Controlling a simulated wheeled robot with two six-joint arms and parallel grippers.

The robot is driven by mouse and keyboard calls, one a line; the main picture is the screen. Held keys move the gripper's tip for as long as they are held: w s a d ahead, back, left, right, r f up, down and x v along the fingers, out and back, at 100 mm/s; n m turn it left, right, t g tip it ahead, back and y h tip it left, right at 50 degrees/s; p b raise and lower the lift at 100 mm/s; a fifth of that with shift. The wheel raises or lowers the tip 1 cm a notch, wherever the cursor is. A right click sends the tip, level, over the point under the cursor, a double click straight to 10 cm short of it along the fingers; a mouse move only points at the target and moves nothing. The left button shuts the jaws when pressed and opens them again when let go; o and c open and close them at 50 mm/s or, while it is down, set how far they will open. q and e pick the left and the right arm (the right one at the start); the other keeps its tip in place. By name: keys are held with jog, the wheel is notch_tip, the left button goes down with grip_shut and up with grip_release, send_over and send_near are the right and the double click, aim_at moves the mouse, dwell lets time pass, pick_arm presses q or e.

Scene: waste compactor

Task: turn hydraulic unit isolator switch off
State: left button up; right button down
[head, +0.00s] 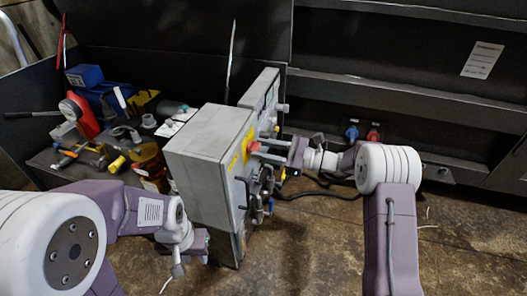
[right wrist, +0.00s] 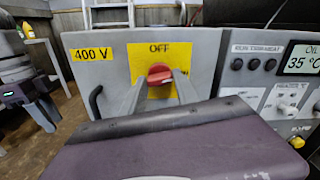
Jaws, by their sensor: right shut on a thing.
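The isolator switch is a red rotary knob (right wrist: 160,75) on a yellow plate (right wrist: 150,55) marked OFF at its top. It sits on the front of a grey cabinet (head: 205,145); in the head view the red knob (head: 253,147) shows at the cabinet's right face. My right gripper (head: 272,150) is shut on the knob, with a finger on each side in the right wrist view (right wrist: 160,88). The fingers partly hide the knob and the plate's lower part. My left gripper (head: 197,246) hangs low in front of the cabinet, apart from the switch; its jaws are unclear.
A yellow 400 V label (right wrist: 91,54) is left of the switch. A panel with a display (right wrist: 300,60) and knobs stands to the right. A cluttered bench (head: 60,165) with tools stands left of the cabinet. A black cable (head: 320,193) hangs near my right arm. Floor at front is open.

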jog(key=shift+f+n+b, duration=0.1)
jog(key=shift+n+b, duration=7.45)
jog(key=shift+n, duration=0.25)
jog(key=c, duration=0.9)
grip_release()
jog(key=shift+d, duration=0.1)
